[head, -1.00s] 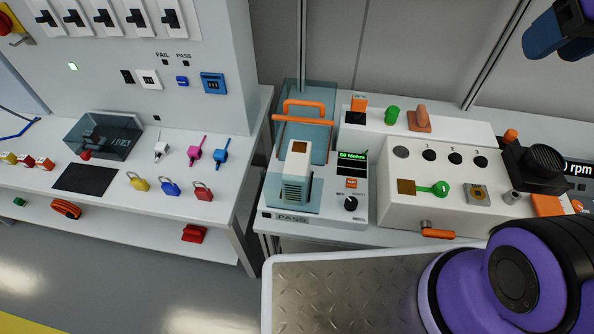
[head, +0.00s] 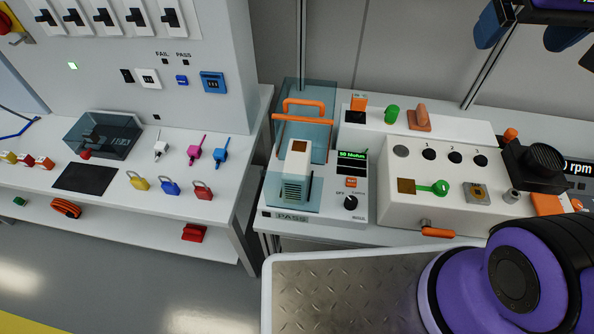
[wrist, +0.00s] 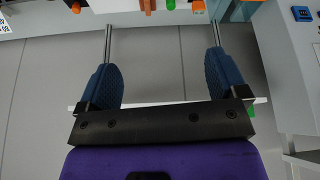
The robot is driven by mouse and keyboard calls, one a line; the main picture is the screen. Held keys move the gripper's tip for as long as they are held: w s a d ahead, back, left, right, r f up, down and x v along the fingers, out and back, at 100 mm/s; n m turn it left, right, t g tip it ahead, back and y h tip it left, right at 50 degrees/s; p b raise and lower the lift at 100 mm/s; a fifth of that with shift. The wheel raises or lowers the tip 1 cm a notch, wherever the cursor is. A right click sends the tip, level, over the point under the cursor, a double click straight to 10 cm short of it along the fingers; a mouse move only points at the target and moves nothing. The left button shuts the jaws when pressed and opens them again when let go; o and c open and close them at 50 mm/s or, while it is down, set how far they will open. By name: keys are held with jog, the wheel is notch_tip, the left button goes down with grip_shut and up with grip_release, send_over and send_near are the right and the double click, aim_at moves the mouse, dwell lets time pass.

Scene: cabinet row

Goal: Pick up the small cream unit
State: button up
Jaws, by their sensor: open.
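The small cream unit (head: 297,172) is a boxy block with a brown square on top and grey vents on its front. It stands upright in the tester (head: 332,217), between clear blue-tinted panels, with an orange-handled lid (head: 303,108) raised behind it. My gripper (head: 524,32) shows at the top right of the head view, high above the bench and well to the right of the unit. In the wrist view my gripper (wrist: 163,78) has its two blue fingers wide apart with nothing between them. The cream unit cannot be made out in the wrist view.
Right of the tester is a cream box (head: 392,208) with a green knob and an orange handle. A dark round device (head: 543,160) stands farther right. A metal-plated tray (head: 340,295) lies in front. Padlocks (head: 170,187) lie on the left bench. Floor is clear at lower left.

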jog(key=w+a+f+g+h, duration=0.1)
jog(key=w+a+f, duration=0.5)
jog(key=w, duration=0.3)
jog(key=m+g+y, duration=0.2)
jog(key=g, duration=0.2)
send_near(297, 166)
jog(key=w+f, duration=0.2)
jog(key=shift+w+a, duration=0.15)
jog(key=shift+w, duration=0.2)
jog(key=shift+s+a+f, duration=0.1)
jog(key=shift+a+f, duration=0.05)
jog(key=shift+f, duration=0.2)
notch_tip(297, 166, down, 4)
jog(key=shift+f, duration=0.15)
jog(key=shift+s+f, duration=0.2)
jog(key=shift+f, duration=2.95)
